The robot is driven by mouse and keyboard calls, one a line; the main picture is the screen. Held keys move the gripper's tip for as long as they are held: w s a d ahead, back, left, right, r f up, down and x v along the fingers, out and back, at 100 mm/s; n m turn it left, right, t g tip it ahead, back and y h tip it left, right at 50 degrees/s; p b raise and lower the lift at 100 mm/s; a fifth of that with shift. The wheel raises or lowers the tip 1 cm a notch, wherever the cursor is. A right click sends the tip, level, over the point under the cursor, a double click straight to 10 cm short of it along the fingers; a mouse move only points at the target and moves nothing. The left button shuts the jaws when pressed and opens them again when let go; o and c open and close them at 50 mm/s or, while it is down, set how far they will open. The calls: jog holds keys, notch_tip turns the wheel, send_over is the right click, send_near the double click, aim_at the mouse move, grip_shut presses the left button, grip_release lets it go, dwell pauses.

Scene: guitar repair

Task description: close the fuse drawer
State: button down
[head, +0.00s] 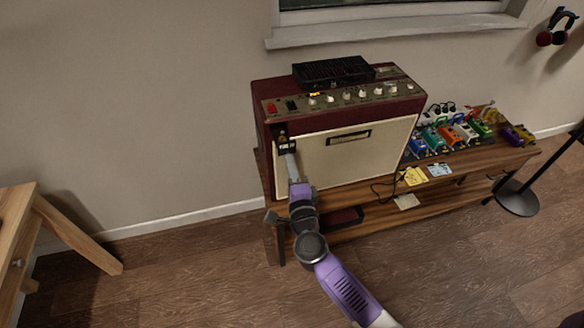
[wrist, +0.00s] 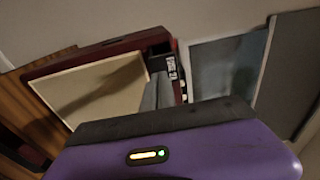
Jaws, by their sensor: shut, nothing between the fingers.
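The maroon amplifier (head: 338,128) with a cream front stands on a low wooden bench. At the left end of its front is a small black fuse drawer unit (head: 283,143) with white lettering. In the wrist view the black unit (wrist: 172,66) shows at the amplifier's edge, just beyond my fingertips. My gripper (head: 289,154) is shut and empty, its fingers pointing up at the unit from below and in front. In the wrist view the shut grey fingers (wrist: 160,90) overlap part of the unit. I cannot tell whether they touch it, or how far the drawer stands out.
A black box (head: 333,72) sits on top of the amplifier. Several coloured pedals (head: 452,133) and yellow and blue notes lie on the bench (head: 470,168) to the right. A wooden stool or table (head: 25,225) is at the left. A stand base (head: 517,200) is at the right.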

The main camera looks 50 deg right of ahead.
aim_at(285, 153)
jog(key=x, duration=0.8)
jog(key=shift+w+a+f, duration=0.1)
jog(key=shift+w+a, duration=0.1)
jog(key=shift+w, duration=0.1)
jog(key=shift+w+d, duration=0.2)
jog(key=shift+w, duration=0.15)
